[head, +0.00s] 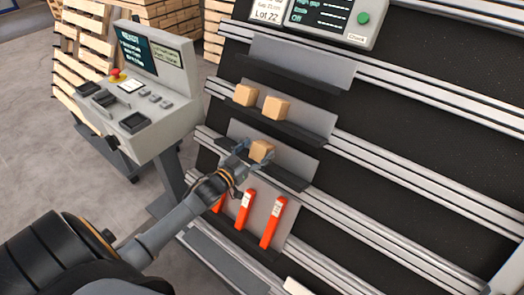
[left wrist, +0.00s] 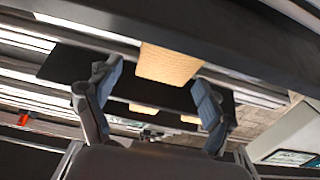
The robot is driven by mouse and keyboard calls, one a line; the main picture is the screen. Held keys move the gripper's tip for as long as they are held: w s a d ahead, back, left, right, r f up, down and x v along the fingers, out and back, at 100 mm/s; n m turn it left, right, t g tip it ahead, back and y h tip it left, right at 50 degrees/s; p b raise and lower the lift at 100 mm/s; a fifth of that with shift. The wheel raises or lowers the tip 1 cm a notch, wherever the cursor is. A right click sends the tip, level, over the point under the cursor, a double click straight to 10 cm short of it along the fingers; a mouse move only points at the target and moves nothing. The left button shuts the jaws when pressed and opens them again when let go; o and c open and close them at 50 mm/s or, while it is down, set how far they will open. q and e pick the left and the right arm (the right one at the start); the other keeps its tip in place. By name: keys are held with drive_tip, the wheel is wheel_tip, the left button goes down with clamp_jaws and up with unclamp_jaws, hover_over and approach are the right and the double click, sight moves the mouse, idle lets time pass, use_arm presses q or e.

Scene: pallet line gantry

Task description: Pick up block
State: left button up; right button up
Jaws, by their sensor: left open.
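A light wooden block (head: 262,150) sits on the middle dark shelf (head: 291,174) of the rack. It also shows in the left wrist view (left wrist: 168,64), in line with the gap between my fingertips. My left gripper (head: 246,150) is open at the left side of this block, its fingers spread in the left wrist view (left wrist: 157,78). I cannot tell whether either finger touches the block. Two more wooden blocks, a left one (head: 245,95) and a right one (head: 275,107), stand on the shelf above. My right gripper is not in view.
Orange-red tools (head: 273,222) stand on the shelf below, close to my left arm. Metal rails (head: 400,164) cross the black rack panel. A grey control console (head: 136,90) with a red button stands at left, with wooden pallets (head: 85,45) behind it.

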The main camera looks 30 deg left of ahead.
sight(259, 148)
use_arm(q)
drive_tip(key=shift+w, duration=1.5)
drive_tip(key=c, duration=1.2)
drive_tip(key=shift+c, duration=0.4)
drive_tip(key=shift+r, duration=0.1)
